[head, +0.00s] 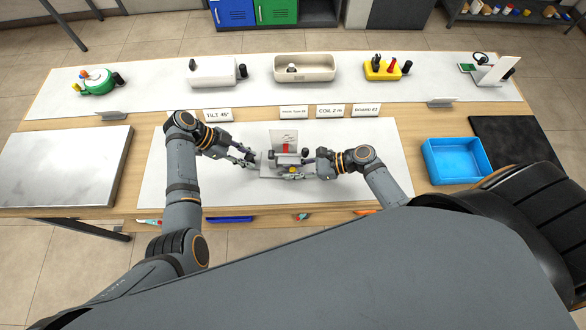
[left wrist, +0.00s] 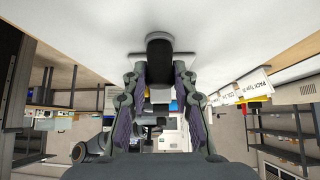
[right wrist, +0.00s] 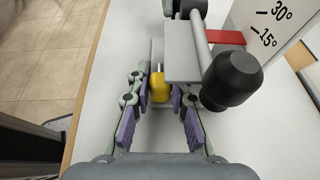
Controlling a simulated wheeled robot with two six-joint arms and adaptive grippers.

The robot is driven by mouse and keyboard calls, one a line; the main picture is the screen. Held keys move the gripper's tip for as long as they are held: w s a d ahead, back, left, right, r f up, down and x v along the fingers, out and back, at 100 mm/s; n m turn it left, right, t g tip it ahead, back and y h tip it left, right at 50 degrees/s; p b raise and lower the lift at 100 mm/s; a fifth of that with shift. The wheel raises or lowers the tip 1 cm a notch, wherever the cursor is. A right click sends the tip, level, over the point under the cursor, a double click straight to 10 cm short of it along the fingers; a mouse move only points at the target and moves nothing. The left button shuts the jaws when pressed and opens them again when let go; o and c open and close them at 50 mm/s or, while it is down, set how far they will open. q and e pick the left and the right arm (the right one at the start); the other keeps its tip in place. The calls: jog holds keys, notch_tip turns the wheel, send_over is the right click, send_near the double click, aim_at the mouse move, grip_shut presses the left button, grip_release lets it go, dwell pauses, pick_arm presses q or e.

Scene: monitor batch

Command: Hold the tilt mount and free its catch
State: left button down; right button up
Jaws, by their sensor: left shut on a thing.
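The tilt mount (head: 270,171) stands on the white mat in the middle of the table, with an upright scale card (head: 284,138) and a red pointer (head: 286,148). My left gripper (head: 248,156) is at its left side. In the left wrist view it is shut on a black rounded handle (left wrist: 160,58). My right gripper (head: 303,168) is at the mount's right side. In the right wrist view its fingers are open on either side of a yellow knob (right wrist: 158,88), apart from it. A black knob (right wrist: 232,78) and the scale card (right wrist: 275,25) show beside them.
A "TILT 45°" card (head: 218,116) stands behind the mat. A blue tray (head: 455,160) is on the right, near a black mat (head: 520,145). A silver plate (head: 60,165) lies on the left. Several devices stand on the back strip, including a beige bin (head: 304,72).

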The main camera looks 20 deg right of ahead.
aim_at(303, 170)
grip_shut()
jog(key=shift+s+d, duration=0.3)
jog(key=shift+d, duration=0.45)
jog(key=shift+s+d, duration=0.25)
jog(key=shift+d, duration=0.5)
pick_arm(q)
jog(key=shift+a, duration=0.1)
pick_arm(e)
jog(key=o, duration=0.9)
grip_release()
jog(key=shift+a, duration=0.1)
jog(key=shift+c, duration=0.2)
jog(key=v, duration=1.1)
jog(key=shift+f, duration=0.15)
jog(key=shift+s+d+r, duration=0.1)
jog(key=shift+d+r, duration=0.2)
jog(key=shift+d, duration=0.2)
